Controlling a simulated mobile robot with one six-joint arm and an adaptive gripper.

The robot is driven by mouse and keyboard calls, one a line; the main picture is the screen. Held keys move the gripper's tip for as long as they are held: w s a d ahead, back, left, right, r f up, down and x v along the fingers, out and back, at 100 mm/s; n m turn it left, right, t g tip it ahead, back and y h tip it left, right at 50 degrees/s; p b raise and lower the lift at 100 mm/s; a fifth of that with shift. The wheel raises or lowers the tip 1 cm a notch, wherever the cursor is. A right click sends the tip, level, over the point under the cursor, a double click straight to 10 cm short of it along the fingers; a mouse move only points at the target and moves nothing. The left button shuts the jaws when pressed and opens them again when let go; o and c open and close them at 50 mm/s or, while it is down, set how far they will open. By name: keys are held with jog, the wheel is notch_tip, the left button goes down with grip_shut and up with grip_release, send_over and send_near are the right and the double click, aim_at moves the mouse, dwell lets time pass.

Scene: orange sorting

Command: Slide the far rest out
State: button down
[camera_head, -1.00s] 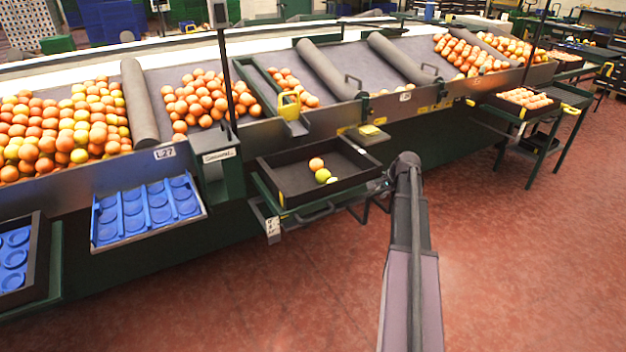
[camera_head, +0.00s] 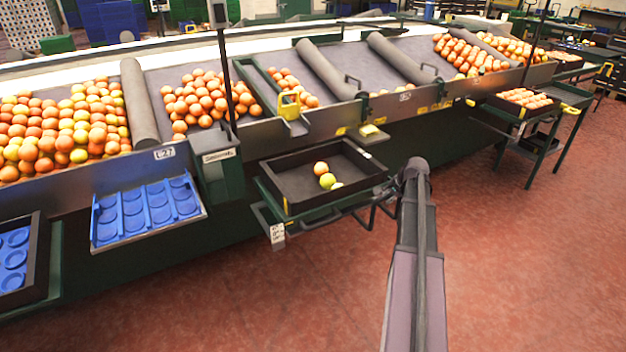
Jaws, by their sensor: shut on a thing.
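The far rest (camera_head: 267,203) is a green pull-out frame below the sloped belt line. A black tray (camera_head: 290,205) sits on it, holding one orange (camera_head: 320,168) and yellow-green fruit (camera_head: 327,181). My arm reaches up from the bottom right, its wrist just right of the tray. My gripper (camera_head: 387,191) is small and dark at the rest's right front corner, partly hidden by my wrist. It is shut on the rest; the exact contact is hard to see.
Blue cup trays (camera_head: 145,212) hang at the left. Another black crate (camera_head: 40,262) stands at the lower left edge. A stand with an orange-filled tray (camera_head: 524,98) is at the right. The red floor (camera_head: 520,260) in front is clear.

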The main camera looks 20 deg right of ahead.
jog(key=shift+s+d, duration=0.1)
jog(key=shift+s, duration=2.35)
jog(key=c, duration=1)
grip_release()
jog(key=shift+s, duration=0.1)
jog(key=o, duration=0.8)
notch_tip(320, 180, up, 7)
jog(key=p, duration=0.7)
